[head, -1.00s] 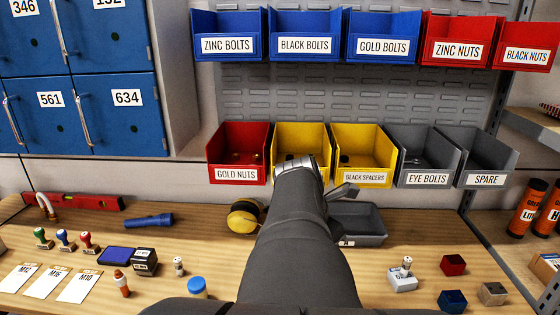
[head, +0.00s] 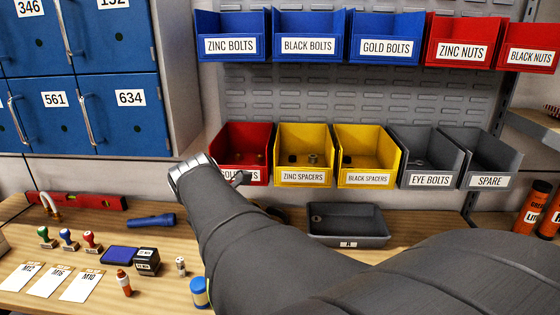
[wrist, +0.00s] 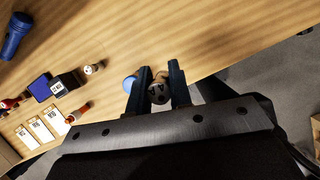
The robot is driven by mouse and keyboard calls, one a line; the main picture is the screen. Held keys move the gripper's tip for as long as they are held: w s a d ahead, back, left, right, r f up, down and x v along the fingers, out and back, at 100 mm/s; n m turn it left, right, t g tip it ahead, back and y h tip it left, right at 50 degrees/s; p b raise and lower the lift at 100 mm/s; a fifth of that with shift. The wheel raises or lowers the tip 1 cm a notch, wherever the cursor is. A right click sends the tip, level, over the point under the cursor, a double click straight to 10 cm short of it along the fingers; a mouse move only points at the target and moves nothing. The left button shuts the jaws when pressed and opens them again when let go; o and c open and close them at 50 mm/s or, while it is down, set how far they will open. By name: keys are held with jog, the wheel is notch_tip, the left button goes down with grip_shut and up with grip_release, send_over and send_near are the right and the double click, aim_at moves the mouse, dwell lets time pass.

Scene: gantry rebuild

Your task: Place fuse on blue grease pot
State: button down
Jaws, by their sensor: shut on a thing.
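My gripper (wrist: 160,88) is shut on a small round-ended thing, which I take to be the fuse (wrist: 159,95). It is seen nearly end-on between the two blue-grey fingers. The blue grease pot (head: 199,293) stands on the bench below, partly hidden by my arm. In the wrist view its blue lid (wrist: 129,84) shows beside the left finger, which covers part of it. The fuse and pot look apart in height.
A small pale cylinder (head: 181,266) and an orange-brown bottle (head: 124,283) stand left of the pot. A black stamp block (head: 147,262) and blue ink pad (head: 119,254) are farther left. A grey tray (head: 347,240) lies behind. Labelled bins hang above the bench.

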send_over(199, 281)
notch_tip(199, 281, down, 5)
jog(key=shift+d+f, duration=0.1)
jog(key=shift+f, duration=2.1)
jog(key=shift+f, duration=0.15)
jog(key=c, duration=1.3)
grip_release()
jog(key=v, duration=1.2)
jog(key=shift+r, duration=0.2)
